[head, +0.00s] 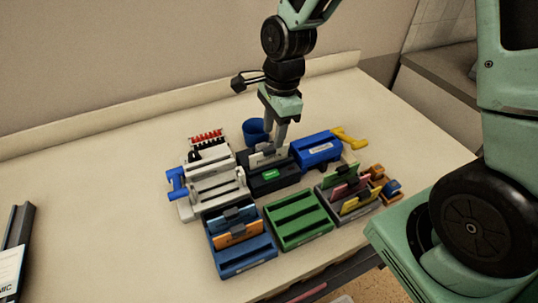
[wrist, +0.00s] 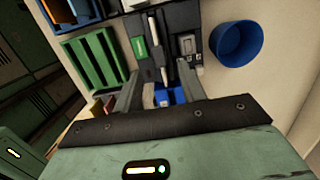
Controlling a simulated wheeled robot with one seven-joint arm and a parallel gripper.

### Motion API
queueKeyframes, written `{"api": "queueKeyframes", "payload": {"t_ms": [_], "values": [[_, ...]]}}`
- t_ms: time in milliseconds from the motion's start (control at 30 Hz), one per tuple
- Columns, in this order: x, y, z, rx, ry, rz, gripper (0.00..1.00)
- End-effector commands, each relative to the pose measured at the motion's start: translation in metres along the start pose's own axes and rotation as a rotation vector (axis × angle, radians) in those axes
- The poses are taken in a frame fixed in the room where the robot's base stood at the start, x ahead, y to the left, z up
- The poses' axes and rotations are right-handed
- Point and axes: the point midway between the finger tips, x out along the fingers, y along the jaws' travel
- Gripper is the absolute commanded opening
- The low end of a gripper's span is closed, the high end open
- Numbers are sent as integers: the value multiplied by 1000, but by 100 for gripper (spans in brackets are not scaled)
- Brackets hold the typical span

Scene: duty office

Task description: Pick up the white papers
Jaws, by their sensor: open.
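The white papers (head: 262,158) stand upright in a black holder (head: 275,184) with a green label, near the middle of the desk. Their thin white edge also shows in the wrist view (wrist: 153,35), in a slot of the black holder. My gripper (head: 275,146) points down at the holder, right by the papers. In the wrist view my gripper (wrist: 159,78) has its two fingers apart, one on each side of the line of the papers. I see nothing between the fingertips being gripped. The lower part of the papers is hidden in the slot.
A blue cup (head: 255,131) stands just behind the holder. A blue box (head: 318,150) sits to its right, a grey rack (head: 216,183) to its left. An empty green tray (head: 298,220), a blue rack (head: 245,256) and a rack of coloured cards (head: 348,197) stand in front. The desk's left side is mostly clear.

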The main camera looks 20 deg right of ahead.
Motion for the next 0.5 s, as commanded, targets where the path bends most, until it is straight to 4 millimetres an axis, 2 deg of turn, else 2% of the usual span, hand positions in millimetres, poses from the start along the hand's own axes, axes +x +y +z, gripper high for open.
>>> {"api": "queueKeyframes", "payload": {"t_ms": [100, 333, 500], "values": [[11, 0, 0, -1, 0, 1, 41], [23, 1, 2, -2, 0, 3, 41], [44, 1, 5, -3, -1, 5, 41]]}}
